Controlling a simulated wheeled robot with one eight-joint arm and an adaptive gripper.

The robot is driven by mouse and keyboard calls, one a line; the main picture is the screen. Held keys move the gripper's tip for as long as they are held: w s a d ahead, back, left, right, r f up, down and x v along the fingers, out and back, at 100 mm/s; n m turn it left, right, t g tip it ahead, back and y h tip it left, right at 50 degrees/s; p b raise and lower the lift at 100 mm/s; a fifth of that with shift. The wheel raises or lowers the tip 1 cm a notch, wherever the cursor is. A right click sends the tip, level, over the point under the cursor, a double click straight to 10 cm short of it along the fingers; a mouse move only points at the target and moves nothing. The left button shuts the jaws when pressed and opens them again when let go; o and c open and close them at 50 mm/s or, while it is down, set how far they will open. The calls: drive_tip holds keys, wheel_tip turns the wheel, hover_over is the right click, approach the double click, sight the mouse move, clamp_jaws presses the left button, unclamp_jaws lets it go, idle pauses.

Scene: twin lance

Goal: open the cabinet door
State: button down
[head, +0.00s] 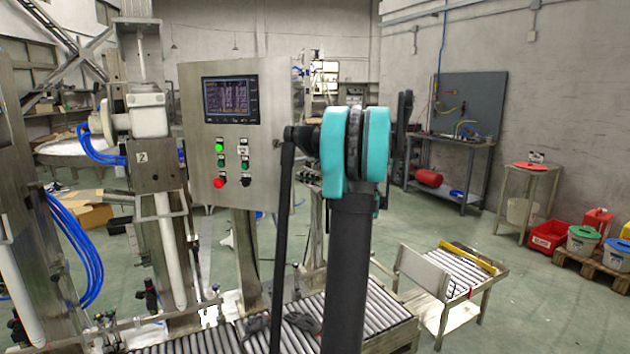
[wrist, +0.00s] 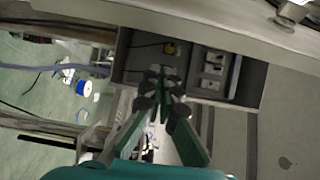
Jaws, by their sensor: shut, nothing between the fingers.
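The steel cabinet (head: 208,150) stands left of centre in the head view, with a screen, lit buttons and switches on its front. My arm stands to its right, and my gripper is not visible there. In the wrist view my gripper (wrist: 159,80) is shut and empty, its fingertips together. They overlap an open grey box interior (wrist: 190,88) holding a yellow part and pale switch-like parts. This looks like the cabinet's inside, with a gap at its door. A long pale panel edge (wrist: 200,38) runs above it, probably the door. I cannot tell whether the fingers touch anything.
A roller conveyor (head: 200,340) runs along the front below the cabinet. A machine with a white housing (head: 148,115) and blue hoses stands left. A small roller table (head: 470,283) stands right. Open green floor lies between it and the workbench (head: 450,190) behind.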

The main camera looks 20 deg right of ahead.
drive_tip(key=shift+s+a, duration=0.6)
drive_tip(key=shift+s, duration=0.2)
drive_tip(key=shift+s+a, duration=0.55)
drive_tip(key=shift+s, duration=0.2)
